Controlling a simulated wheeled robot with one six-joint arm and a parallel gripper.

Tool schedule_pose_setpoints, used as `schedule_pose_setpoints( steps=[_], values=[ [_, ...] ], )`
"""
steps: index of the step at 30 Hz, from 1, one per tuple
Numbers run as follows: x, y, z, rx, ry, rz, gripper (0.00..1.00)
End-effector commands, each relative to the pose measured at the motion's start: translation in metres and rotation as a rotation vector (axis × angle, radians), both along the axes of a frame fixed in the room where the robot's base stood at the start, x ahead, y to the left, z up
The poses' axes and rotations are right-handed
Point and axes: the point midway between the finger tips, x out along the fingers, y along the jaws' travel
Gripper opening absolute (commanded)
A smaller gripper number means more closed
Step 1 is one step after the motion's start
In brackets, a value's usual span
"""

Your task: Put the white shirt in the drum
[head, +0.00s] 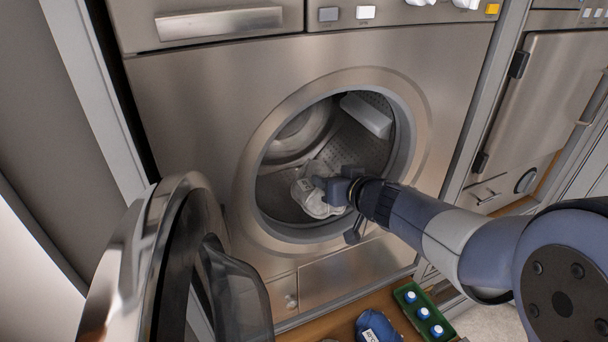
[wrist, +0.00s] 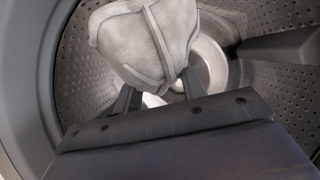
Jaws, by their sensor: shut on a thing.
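The white shirt (head: 316,197) is bunched up at the drum opening in the head view. In the wrist view the shirt (wrist: 146,42) is a folded pale bundle between the fingertips. My gripper (head: 328,186) reaches through the round opening and is shut on the shirt; its fingers also show in the wrist view (wrist: 158,92). The drum (head: 352,146) is a perforated metal cylinder with a pale paddle, and its wall (wrist: 85,60) surrounds the shirt in the wrist view. Whether the shirt touches the drum floor is unclear.
The washer's round door (head: 150,260) stands open at the lower left. A green crate (head: 436,330) with blue-capped bottles and a blue bundle (head: 377,327) sit below the washer on a wooden surface. A second machine (head: 545,100) stands at the right.

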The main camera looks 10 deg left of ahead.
Motion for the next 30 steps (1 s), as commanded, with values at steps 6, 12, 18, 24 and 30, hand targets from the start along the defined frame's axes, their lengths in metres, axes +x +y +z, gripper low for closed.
schedule_pose_setpoints(
  steps=[6,12,18,24,30],
  values=[
    [0.044,0.034,0.002,0.0,0.0,0.001,0.12],
    [0.082,0.062,0.002,0.001,0.001,0.0,0.12],
    [0.101,0.076,-0.015,0.001,0.002,-0.001,0.12],
    [0.101,0.076,-0.025,0.002,0.0,-0.001,0.12],
    [0.101,0.076,-0.058,0.002,0.002,-0.002,0.12]
  ],
)
